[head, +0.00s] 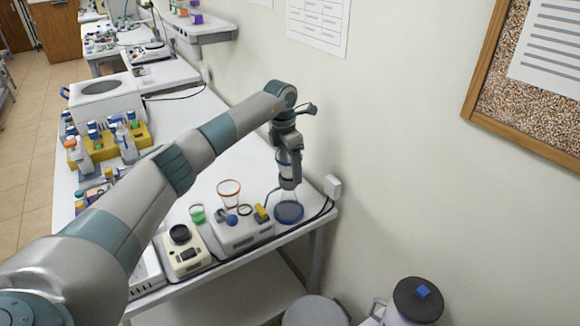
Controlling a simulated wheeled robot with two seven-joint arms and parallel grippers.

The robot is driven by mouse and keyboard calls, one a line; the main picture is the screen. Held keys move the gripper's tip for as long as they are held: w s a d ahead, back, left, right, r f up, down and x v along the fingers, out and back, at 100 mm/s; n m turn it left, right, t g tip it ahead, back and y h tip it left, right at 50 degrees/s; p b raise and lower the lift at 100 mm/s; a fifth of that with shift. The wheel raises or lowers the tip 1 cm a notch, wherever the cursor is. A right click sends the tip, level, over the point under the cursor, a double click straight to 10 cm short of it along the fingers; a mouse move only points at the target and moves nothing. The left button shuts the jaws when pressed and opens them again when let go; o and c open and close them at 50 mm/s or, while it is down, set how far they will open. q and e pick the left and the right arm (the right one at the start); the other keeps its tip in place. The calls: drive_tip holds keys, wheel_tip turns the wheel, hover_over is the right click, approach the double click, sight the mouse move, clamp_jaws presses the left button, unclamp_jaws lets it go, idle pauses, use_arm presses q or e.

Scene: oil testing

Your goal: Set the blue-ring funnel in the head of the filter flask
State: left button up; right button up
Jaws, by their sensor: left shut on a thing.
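My left gripper (289,182) points down at the right end of the bench, directly above the filter flask (289,210). The flask is clear glass with a dark blue bottom and stands upright near the bench's right edge. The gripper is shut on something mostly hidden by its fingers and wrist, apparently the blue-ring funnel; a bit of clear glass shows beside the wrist. The gripper covers the flask's head, so I cannot tell whether the held thing touches it. My right gripper is out of view.
A red-rimmed glass funnel (229,188) and a green-ringed one (197,213) stand left of the flask. A pale device (242,236) is close beside the flask. A wall socket (332,187) with cable is to its right. Bottles in a yellow rack (101,150) stand further left.

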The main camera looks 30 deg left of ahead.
use_arm(q)
drive_tip(key=o, duration=1.1)
drive_tip(key=shift+c, duration=0.2)
drive_tip(key=shift+r, duration=0.1)
drive_tip(key=shift+r, duration=0.35)
drive_tip(key=r+b, duration=0.1)
drive_tip(key=r, duration=0.2)
drive_tip(key=r+b, duration=0.2)
drive_tip(key=r, duration=0.1)
drive_tip(key=s+r+b, duration=0.1)
drive_tip(key=r+b, duration=0.1)
drive_tip(key=r, duration=0.2)
drive_tip(key=shift+a, duration=0.35)
drive_tip(key=shift+s+r, duration=0.1)
drive_tip(key=shift+r, duration=0.55)
